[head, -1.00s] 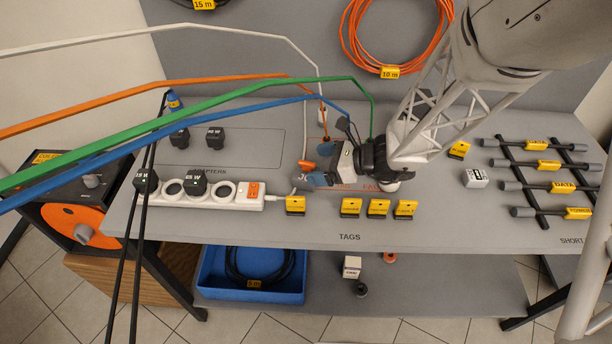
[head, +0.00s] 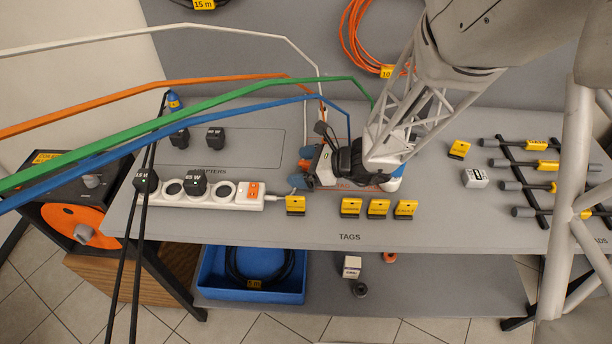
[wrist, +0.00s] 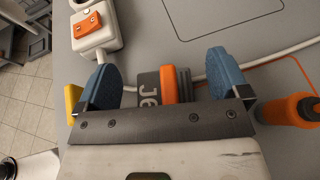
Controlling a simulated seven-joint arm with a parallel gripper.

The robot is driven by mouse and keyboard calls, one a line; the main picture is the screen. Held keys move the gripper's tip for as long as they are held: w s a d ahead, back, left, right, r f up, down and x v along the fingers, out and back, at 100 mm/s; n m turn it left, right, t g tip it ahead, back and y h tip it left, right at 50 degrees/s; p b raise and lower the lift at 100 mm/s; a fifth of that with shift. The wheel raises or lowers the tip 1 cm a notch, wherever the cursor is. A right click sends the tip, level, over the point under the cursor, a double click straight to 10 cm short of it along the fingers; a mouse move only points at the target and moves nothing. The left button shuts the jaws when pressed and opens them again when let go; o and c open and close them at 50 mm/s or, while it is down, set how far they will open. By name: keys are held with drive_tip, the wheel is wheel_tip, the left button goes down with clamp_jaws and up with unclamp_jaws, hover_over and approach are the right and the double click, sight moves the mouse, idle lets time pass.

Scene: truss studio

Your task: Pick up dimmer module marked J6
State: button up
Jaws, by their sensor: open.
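The dimmer module marked J6 (wrist: 148,86) shows in the wrist view as a dark grey block with pale lettering and an orange part on its right side. It lies between the two blue fingers of my gripper (wrist: 163,75), with visible gaps to both. The fingers are apart and hold nothing. The dark gripper body hides the module's near end. In the head view my gripper (head: 303,170) is low over the table, right of the power strip, and the module is hidden behind it.
A white power strip (head: 250,201) with an orange switch stands left of my gripper. Several yellow tags (head: 351,207) stand in front. An orange connector (wrist: 288,111) is close to the right finger in the wrist view. A white cable (wrist: 265,55) runs behind the module.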

sight(302, 172)
drive_tip(key=shift+c, duration=0.2)
drive_tip(key=c, duration=1.1)
drive_tip(key=shift+c, duration=0.2)
drive_tip(key=shift+r, duration=0.15)
wheel_tip(302, 172, up, 10)
idle(0.6)
